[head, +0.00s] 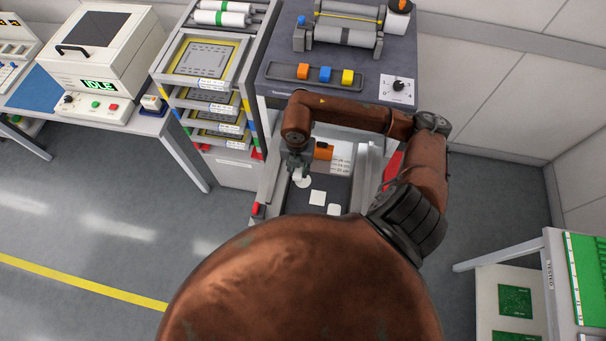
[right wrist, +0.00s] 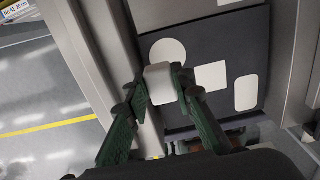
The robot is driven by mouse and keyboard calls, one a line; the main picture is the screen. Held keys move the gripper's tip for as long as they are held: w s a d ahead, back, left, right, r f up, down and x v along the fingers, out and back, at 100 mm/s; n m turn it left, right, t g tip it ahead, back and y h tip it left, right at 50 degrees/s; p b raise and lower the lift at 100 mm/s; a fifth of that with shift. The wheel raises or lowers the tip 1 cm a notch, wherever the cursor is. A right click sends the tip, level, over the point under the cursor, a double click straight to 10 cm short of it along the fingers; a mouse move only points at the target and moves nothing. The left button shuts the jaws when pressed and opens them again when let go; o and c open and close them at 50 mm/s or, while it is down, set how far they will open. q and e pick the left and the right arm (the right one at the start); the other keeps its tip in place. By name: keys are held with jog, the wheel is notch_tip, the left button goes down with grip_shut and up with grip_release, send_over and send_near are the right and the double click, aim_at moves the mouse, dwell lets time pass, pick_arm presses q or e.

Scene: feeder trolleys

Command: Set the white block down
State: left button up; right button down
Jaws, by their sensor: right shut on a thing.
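My right gripper (head: 297,168) is shut on the white block (right wrist: 160,84), whose pale face shows between the green fingers (right wrist: 157,92) in the right wrist view. The block is over the dark panel (right wrist: 200,45) on the trolley, near its left side. It partly overlaps the view of a white circle (right wrist: 168,50). A white square (right wrist: 211,76) and a white rounded rectangle (right wrist: 246,92) lie to the right on the panel. In the head view the block is mostly hidden by the gripper. I cannot tell whether it touches the panel. My left gripper is not in view.
Grey rails (right wrist: 282,50) flank the panel. Above it is a bench top (head: 278,88) with orange, blue and yellow blocks in a tray (head: 325,83). A rack of framed trays (head: 205,60) stands left. A table with green boards (head: 585,260) is at right.

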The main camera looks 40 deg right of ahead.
jog(key=shift+s+d+f, duration=0.2)
jog(key=shift+d+f, duration=0.45)
jog(key=shift+f, duration=0.15)
jog(key=shift+d+f, duration=0.15)
jog(key=shift+f, duration=1.6)
jog(key=shift+f, duration=0.1)
jog(key=c, duration=1.7)
grip_release()
jog(key=shift+o, duration=0.2)
notch_tip(320, 180, up, 12)
jog(key=shift+r, duration=0.15)
